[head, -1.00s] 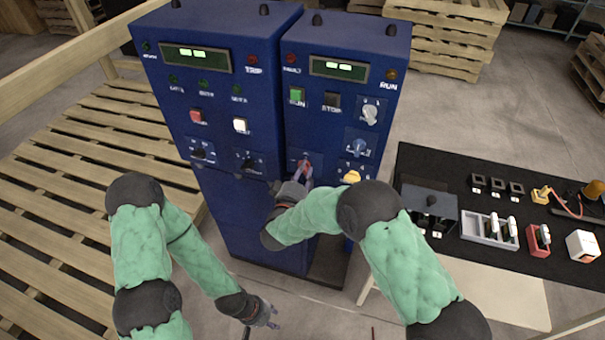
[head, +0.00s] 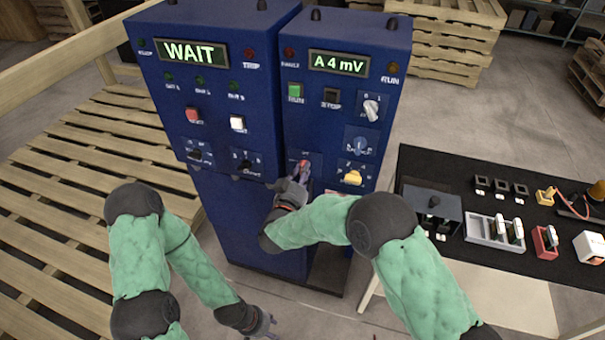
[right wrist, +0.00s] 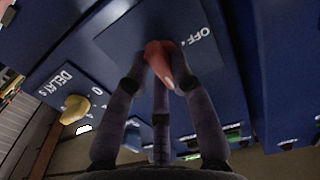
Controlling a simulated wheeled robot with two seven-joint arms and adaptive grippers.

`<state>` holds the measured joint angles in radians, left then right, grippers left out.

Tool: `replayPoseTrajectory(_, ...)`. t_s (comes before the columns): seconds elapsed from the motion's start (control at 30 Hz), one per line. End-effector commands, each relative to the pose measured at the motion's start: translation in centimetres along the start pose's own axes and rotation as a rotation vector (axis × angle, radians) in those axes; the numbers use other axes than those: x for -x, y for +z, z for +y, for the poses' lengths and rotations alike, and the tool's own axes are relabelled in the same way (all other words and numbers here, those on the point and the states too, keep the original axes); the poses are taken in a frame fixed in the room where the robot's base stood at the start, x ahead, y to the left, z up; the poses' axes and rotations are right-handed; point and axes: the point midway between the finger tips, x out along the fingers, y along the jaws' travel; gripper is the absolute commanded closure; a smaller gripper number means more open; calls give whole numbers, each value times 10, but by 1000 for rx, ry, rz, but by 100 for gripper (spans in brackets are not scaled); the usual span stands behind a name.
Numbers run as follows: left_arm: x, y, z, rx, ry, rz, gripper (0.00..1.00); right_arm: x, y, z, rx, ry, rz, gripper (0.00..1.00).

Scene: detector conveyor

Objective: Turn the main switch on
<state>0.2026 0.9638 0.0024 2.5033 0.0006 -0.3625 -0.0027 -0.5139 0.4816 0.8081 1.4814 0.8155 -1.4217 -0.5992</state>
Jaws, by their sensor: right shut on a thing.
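The red main switch (right wrist: 160,62) is on the right blue cabinet (head: 345,95), on a plate marked OFF in the right wrist view. My right gripper (head: 300,170) is at the switch, and its fingers (right wrist: 161,85) are closed around the red handle. The fingers hide part of the handle and of the plate. In the head view the right cabinet's display (head: 339,64) reads "A 4 mV" and the left cabinet's display (head: 190,53) reads "WAIT". My left gripper (head: 268,325) hangs low near the floor, away from the cabinets; its fingers are too small to read.
A yellow knob (head: 353,178) marked DELAY sits right beside the switch. A blue knob (head: 360,146) and a grey knob (head: 371,109) are above it. A black-topped table (head: 455,180) with several parts stands on the right. Wooden slats (head: 90,200) lie on the left.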

Motion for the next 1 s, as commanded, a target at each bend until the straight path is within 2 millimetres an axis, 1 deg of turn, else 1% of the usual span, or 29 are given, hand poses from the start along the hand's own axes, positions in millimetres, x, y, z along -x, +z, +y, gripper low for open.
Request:
replayPoseTrajectory(0.47,-1,0,0,0,0,0,60,0,2,1,-13,1,-4,100)
replayPoseTrajectory(0.5,-1,0,0,0,0,0,60,0,2,1,-13,1,-4,68)
replayPoseTrajectory(0.57,-1,0,0,0,0,0,60,0,2,1,-12,1,-4,52)
replayPoseTrajectory(1.0,-1,0,0,0,0,0,60,0,1,0,-12,0,-2,52)
